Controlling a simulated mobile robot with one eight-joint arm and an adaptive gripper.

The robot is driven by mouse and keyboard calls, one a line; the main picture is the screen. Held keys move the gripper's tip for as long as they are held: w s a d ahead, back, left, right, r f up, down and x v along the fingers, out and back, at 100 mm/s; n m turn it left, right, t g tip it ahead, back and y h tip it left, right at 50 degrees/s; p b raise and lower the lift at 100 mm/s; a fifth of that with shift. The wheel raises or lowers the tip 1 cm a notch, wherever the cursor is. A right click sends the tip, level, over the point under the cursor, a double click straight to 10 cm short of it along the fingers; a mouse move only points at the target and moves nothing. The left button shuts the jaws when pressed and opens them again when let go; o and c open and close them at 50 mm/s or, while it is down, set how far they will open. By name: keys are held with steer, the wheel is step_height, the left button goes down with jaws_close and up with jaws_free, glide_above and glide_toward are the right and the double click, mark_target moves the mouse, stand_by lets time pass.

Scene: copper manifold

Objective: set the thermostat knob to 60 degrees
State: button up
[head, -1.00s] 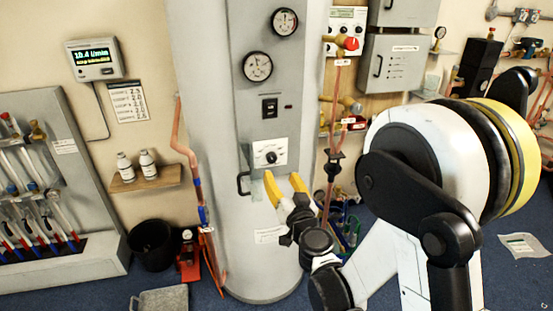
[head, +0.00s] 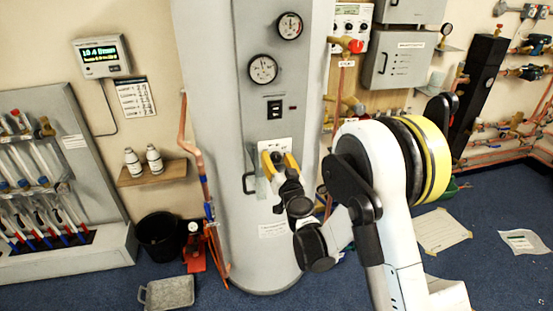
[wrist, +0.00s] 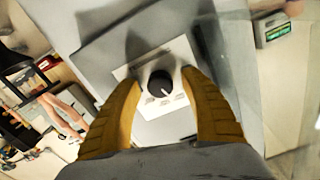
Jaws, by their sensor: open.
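The thermostat knob (wrist: 160,84) is black and round with a light pointer line. It sits on a white plate (wrist: 150,57) on the grey cylinder. In the wrist view the knob lies between the two yellow fingers of my gripper (wrist: 165,92), with a gap on each side. The fingers are spread and hold nothing. In the head view my gripper (head: 279,160) is in front of the white plate (head: 275,146) and hides the knob. The scale marks on the plate are too blurred to read.
The grey cylinder (head: 222,150) carries a black handle (head: 249,171) left of the plate, a black switch (head: 275,109) and two gauges (head: 263,69) above. A copper pipe (head: 194,140) runs down its left side.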

jaws_close()
steer(key=shift+m, duration=0.3)
steer(key=m+b, duration=0.1)
steer(key=m, duration=0.1)
steer(key=shift+m, duration=0.4)
steer(key=m+b, duration=0.1)
steer(key=m, duration=0.2)
steer(key=shift+m, duration=0.3)
steer(key=m+b, duration=0.1)
steer(key=m, duration=0.2)
steer(key=shift+m, duration=0.3)
steer(key=shift+m+b, duration=0.3)
steer(key=shift+m, duration=1.6)
